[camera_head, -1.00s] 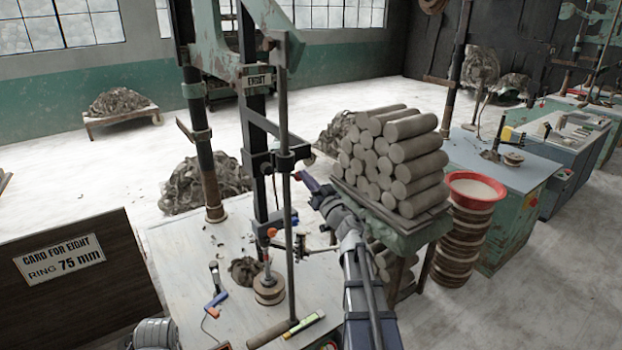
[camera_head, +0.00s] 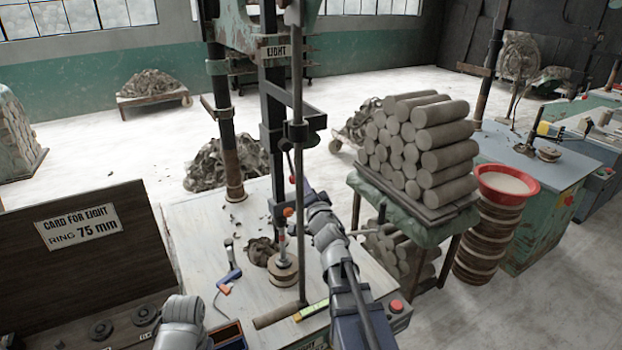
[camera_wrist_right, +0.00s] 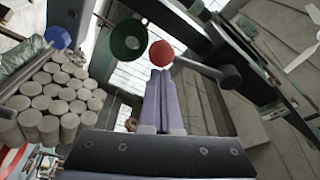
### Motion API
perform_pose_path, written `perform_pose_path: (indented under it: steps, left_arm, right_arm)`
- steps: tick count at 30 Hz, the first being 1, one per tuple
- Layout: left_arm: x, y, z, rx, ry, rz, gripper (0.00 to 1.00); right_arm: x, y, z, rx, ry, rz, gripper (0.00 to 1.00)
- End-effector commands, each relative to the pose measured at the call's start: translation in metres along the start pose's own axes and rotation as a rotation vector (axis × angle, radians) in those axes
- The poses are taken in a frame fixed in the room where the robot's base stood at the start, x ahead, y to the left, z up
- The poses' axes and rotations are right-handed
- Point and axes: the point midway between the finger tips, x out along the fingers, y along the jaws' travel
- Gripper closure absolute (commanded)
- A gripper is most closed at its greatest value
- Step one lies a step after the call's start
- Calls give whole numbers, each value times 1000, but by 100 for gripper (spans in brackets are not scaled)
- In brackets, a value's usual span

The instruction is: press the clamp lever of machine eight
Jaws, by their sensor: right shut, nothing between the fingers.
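Machine eight stands in the middle of the head view, with its EIGHT plate (camera_head: 276,51) on the upper frame. A thin lever with a red knob (camera_head: 291,180) hangs by its upright rod. The right wrist view shows a red ball knob (camera_wrist_right: 161,54) just beyond my fingertips; I cannot tell whether they touch. My right gripper (camera_head: 308,188) is shut and empty, beside the rod on its right; its purple-grey fingers also show in the right wrist view (camera_wrist_right: 161,76). An orange knob (camera_head: 288,212) sits lower, above a round clay piece (camera_head: 283,268).
A rack of stacked clay rolls (camera_head: 425,145) stands close to the right of my right arm. A red basin (camera_head: 506,183) tops a stack behind it. A card board (camera_head: 80,230) reading "RING 75 mm" stands at left. A blue-handled tool (camera_head: 230,277) lies on the worktable (camera_head: 195,220).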

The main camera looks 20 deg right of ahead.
Motion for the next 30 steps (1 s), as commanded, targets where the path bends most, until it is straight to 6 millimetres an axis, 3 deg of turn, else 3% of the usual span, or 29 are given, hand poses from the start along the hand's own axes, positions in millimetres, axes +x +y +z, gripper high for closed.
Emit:
perform_pose_path:
  steps: [3, 30]
  left_arm:
    - [1, 0, 0, 0, 0, 0, 33]
    - [2, 0, 0, 0, 0, 0, 33]
  right_arm:
    - [-1, 1, 5, 58, 1, 12, 100]
    - [-3, -1, 10, 50, 0, 13, 100]
